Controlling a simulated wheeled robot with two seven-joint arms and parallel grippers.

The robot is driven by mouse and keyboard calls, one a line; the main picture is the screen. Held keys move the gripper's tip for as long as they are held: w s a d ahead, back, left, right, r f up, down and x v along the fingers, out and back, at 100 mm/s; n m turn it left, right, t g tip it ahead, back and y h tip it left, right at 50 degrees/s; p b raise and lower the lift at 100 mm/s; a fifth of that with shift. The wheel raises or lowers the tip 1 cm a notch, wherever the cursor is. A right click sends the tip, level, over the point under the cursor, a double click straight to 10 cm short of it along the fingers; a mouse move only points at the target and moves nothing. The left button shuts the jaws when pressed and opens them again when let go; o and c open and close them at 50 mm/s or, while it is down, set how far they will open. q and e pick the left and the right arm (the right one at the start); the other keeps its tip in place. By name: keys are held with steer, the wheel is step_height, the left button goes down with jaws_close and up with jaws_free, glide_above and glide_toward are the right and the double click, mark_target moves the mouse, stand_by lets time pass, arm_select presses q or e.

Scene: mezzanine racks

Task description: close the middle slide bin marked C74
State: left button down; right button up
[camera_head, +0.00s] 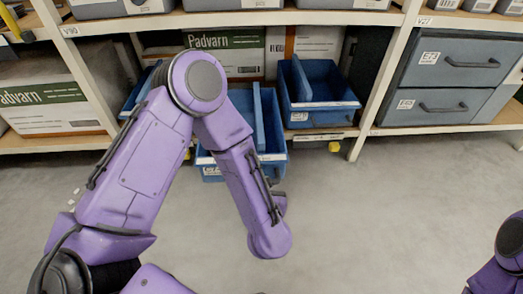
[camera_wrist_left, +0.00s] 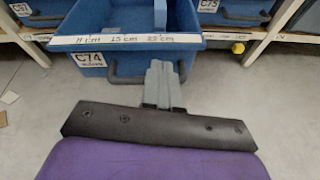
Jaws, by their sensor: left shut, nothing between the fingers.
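The middle slide bin marked C74 (camera_head: 273,157) is blue and sticks out well past its neighbours, partly behind my left arm in the head view. In the left wrist view, the C74 bin (camera_wrist_left: 125,52) shows its front face, with the C74 label at left, a dark handle and a ruler strip on the rim. My left gripper (camera_wrist_left: 160,66) is shut and empty, its fingertips in front of the bin's front, overlapping the handle in the picture. Whether they touch it, I cannot tell. My left fingers are hidden in the head view. My right gripper is out of view.
A blue bin marked C75 (camera_wrist_left: 235,12) sits further back at right; it also shows in the head view (camera_head: 318,112). Another blue bin (camera_wrist_left: 40,12) is at left. A rack upright (camera_head: 378,85) and grey drawers (camera_head: 450,65) stand right.

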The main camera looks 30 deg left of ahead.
arm_select(q)
steer(key=r+n, duration=0.1)
steer(key=n, duration=0.1)
steer(key=b, duration=0.4)
glide_toward(262, 146)
steer(key=shift+y, duration=0.4)
steer(key=x, duration=0.5)
steer(key=shift+w+f, duration=0.3)
steer(key=shift+f, duration=0.2)
steer(key=shift+w+a, duration=0.2)
steer(key=shift+w, duration=0.15)
